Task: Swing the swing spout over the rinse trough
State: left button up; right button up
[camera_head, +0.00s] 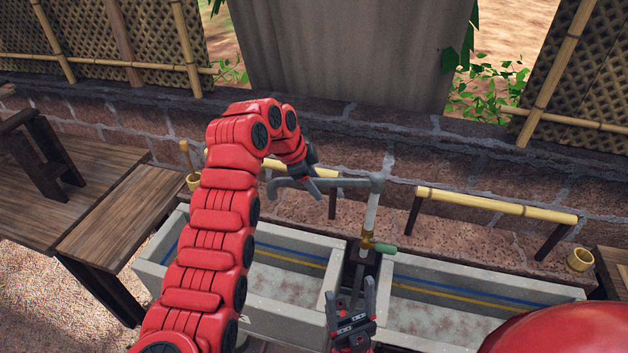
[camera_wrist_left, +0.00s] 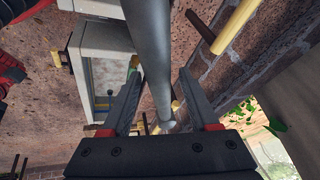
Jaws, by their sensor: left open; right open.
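My left gripper (camera_head: 313,174) is open at the spout's middle. In the left wrist view the spout (camera_wrist_left: 150,50) passes between the open fingers (camera_wrist_left: 160,88); contact cannot be told. A brass valve with a green handle (camera_head: 384,248) sits low on the standpipe. Two concrete troughs, left (camera_head: 282,318) and right (camera_head: 455,342), flank it; which is the rinse trough is unclear. My right gripper (camera_head: 351,295) is open and empty in front of the standpipe.
A brick wall (camera_head: 420,150) runs behind the troughs. A bamboo rail (camera_head: 497,206) stands behind the right trough. Bamboo cups stand at left (camera_head: 194,182) and right (camera_head: 580,260). A wooden bench (camera_head: 120,215) is at left. The space above the right trough looks clear.

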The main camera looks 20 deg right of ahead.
pick_arm(q)
jog(key=shift+c, duration=0.2)
grip_shut()
dwell(1.1)
